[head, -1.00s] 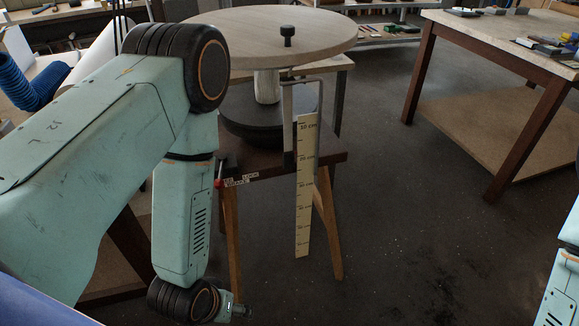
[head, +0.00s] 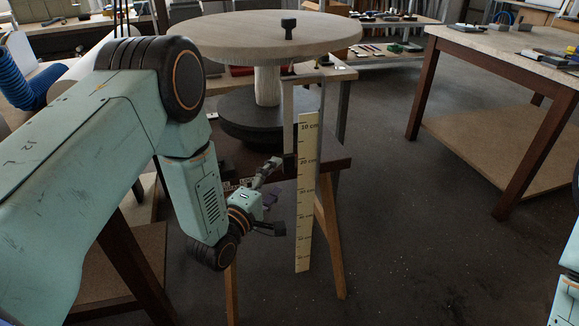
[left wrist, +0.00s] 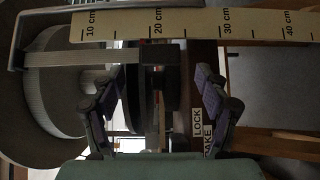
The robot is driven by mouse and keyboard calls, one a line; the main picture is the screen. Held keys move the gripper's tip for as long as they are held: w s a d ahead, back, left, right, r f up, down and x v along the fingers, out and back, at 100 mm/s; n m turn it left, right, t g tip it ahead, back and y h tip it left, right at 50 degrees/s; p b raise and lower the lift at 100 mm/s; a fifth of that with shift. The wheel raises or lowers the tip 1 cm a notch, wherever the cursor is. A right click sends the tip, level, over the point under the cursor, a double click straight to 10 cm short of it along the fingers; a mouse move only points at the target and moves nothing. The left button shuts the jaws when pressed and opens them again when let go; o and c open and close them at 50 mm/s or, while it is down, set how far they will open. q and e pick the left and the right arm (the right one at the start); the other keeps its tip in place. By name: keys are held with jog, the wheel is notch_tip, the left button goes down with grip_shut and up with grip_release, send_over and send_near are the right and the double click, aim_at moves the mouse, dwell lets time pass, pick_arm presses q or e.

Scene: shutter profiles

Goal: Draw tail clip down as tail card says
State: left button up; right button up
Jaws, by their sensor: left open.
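A cream scale (head: 306,190) marked in cm hangs upright below the round table's near edge. A dark block (head: 289,166), perhaps the tail clip, sits beside its left edge, a little above the 20 cm mark. In the left wrist view this block (left wrist: 160,54) is at the end of a grey bar (left wrist: 85,58), near the 20 cm mark. My left gripper (head: 274,197) is open, left of the scale. Its fingers (left wrist: 158,90) stand apart either side of the block's line in the left wrist view. I cannot tell whether they touch it. No tail card is readable.
A round table (head: 265,40) with a black knob (head: 289,27) stands on a dark base (head: 255,118). A label reading LOCK (left wrist: 197,122) and partly BRAKE lies near my fingers. A wooden trestle leg (head: 329,240) stands behind the scale. Open floor lies to the right, before a workbench (head: 500,48).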

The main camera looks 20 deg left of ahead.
aim_at(287, 166)
pick_arm(q)
jog(key=w, duration=0.2)
jog(key=w+b, duration=0.1)
jog(key=w, duration=0.1)
jog(key=w+d, duration=0.1)
jog(key=w, duration=0.1)
jog(key=shift+f, duration=0.15)
jog(key=shift+w+d+b, duration=0.2)
jog(key=shift+w+b, duration=0.1)
jog(key=shift+w, duration=0.2)
jog(key=shift+w, duration=0.1)
jog(key=shift+c, duration=0.6)
grip_shut()
